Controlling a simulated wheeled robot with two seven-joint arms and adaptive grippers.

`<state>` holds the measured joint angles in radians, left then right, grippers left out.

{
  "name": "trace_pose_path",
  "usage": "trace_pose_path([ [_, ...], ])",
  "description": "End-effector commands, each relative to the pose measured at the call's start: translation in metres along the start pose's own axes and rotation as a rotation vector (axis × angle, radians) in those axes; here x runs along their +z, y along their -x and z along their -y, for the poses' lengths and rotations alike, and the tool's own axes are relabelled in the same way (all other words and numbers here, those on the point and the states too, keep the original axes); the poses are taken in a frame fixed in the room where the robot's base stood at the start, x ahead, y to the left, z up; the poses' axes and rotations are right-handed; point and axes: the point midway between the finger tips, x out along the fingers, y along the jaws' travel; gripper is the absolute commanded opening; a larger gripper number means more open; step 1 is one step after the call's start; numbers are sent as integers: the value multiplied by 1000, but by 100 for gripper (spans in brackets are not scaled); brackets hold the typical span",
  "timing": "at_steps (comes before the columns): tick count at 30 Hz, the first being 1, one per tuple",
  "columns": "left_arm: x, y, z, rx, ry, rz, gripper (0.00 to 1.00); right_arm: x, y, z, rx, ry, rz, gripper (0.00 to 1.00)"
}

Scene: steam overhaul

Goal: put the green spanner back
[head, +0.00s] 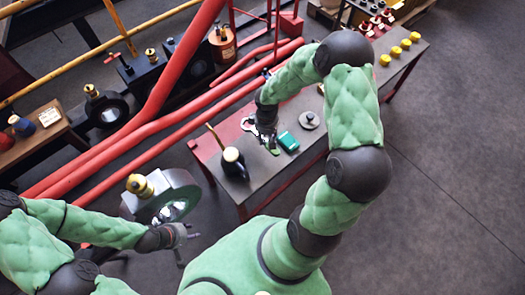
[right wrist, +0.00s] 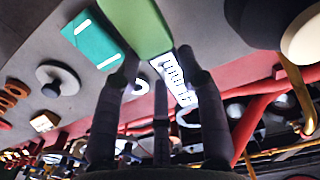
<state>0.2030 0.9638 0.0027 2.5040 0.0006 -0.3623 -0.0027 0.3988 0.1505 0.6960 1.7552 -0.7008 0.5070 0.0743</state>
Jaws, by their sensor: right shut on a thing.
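My right gripper (head: 268,142) is low over the grey table top, shut on the green spanner (right wrist: 148,28). In the right wrist view the spanner's green handle comes out from between the fingers (right wrist: 162,88). A small green end of it (head: 275,152) shows below the gripper in the head view. A pale toothed strip (right wrist: 176,80) shows between the fingers; I cannot tell whether it is part of the spanner. My left gripper (head: 190,232) is apart from the table, beside the grey round machine part, and looks open and empty.
A teal box (head: 288,141) lies close to the right gripper. A grey disc with a knob (head: 309,120) is behind it. A black oil can with a cream top (head: 234,167) stands at the table's left. Red pipes (head: 150,125) run behind the table (head: 262,188).

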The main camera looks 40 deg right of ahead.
Motion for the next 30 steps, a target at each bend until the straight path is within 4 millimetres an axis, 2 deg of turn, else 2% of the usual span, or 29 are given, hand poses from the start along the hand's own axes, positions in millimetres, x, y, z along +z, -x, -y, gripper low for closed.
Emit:
trace_pose_path([
  [5,-1,-5,2,0,0,-1,40,5,-12,-6,0,8,-2,0],
  [13,-1,-22,8,0,0,-1,40,5,-50,-6,-1,7,-2,0],
  [20,-2,-28,10,0,0,-1,40,5,-66,-6,0,8,-2,0],
  [27,-2,-44,16,0,-1,-1,40,5,-102,-6,-1,7,-1,0],
  [30,-2,-46,16,0,0,-1,40,4,-106,-6,0,7,-3,0],
])
